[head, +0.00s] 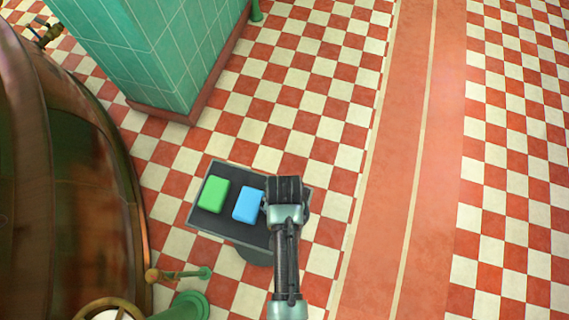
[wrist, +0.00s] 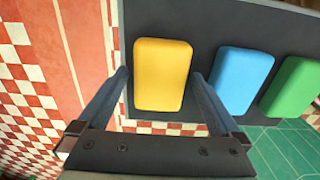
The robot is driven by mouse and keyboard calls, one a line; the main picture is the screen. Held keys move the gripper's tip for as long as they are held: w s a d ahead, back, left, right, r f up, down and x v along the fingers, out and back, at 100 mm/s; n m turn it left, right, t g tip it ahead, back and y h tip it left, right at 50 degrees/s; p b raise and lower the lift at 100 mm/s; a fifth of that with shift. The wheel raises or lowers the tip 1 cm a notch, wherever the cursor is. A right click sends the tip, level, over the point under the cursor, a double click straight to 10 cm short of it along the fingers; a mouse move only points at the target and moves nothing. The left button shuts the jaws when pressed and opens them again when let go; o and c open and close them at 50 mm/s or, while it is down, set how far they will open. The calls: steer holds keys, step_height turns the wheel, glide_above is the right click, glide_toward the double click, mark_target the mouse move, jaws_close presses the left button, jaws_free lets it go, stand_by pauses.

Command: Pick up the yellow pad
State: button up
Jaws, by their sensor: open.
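The yellow pad (wrist: 162,76) lies on a dark tray (wrist: 200,20) in the wrist view. My gripper (wrist: 160,80) is open, with one finger to each side of the yellow pad. Whether the fingers touch it I cannot tell. In the head view my gripper (head: 284,190) is over the right end of the tray (head: 232,228), and the yellow pad is hidden beneath it. A blue pad (head: 249,204) and a green pad (head: 214,194) lie to its left on the tray.
A large copper kettle (head: 75,190) stands at the left. A green-tiled pillar (head: 165,50) rises behind the tray. Green pipework (head: 185,305) and a valve wheel are at the bottom left. The checkered floor to the right is clear.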

steer(key=c, duration=1.2)
step_height(320, 180, up, 10)
steer(key=shift+r+p, duration=0.1)
steer(key=shift+p, duration=1.1)
steer(key=shift+c, duration=0.2)
